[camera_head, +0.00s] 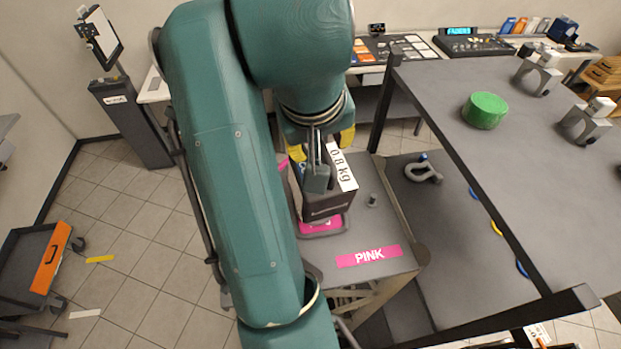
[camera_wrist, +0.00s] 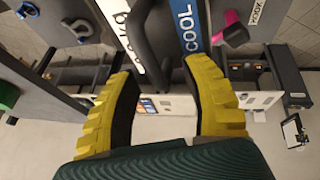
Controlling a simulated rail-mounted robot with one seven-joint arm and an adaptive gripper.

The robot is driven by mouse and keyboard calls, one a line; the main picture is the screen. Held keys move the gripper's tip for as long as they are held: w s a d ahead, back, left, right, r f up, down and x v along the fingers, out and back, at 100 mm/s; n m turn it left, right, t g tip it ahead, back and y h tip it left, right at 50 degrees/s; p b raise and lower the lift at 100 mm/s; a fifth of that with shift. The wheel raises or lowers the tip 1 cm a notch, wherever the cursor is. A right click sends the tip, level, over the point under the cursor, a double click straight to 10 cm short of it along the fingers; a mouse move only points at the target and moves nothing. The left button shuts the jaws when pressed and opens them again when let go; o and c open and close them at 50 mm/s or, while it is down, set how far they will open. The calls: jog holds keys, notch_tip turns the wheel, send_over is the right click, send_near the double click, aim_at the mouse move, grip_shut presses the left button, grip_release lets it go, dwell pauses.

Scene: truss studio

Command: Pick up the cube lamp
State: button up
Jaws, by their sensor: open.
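The cube lamp (camera_head: 325,204) appears to be the dark box with a white "0.8 kg" label on top, on the grey stand below my arm. A dark upright handle rises from it. In the wrist view the handle (camera_wrist: 150,45) shows between a white label and a blue "COOL" label. My gripper (camera_wrist: 160,70) has its yellow fingers spread, with the handle's near end in the gap between the tips. I cannot tell whether either finger touches it. In the head view my gripper (camera_head: 321,150) is just above the box, partly hidden by my arm.
The stand carries a pink "PINK" label (camera_head: 368,256) and a small grey knob (camera_head: 373,200). A dark-framed table (camera_head: 500,160) stands close on the right, with a green cylinder (camera_head: 484,110) and metal clamps on top. A grey shackle (camera_head: 423,170) lies on its lower shelf.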

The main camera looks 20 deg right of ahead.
jog(key=shift+f, duration=0.1)
grip_shut()
dwell(0.5)
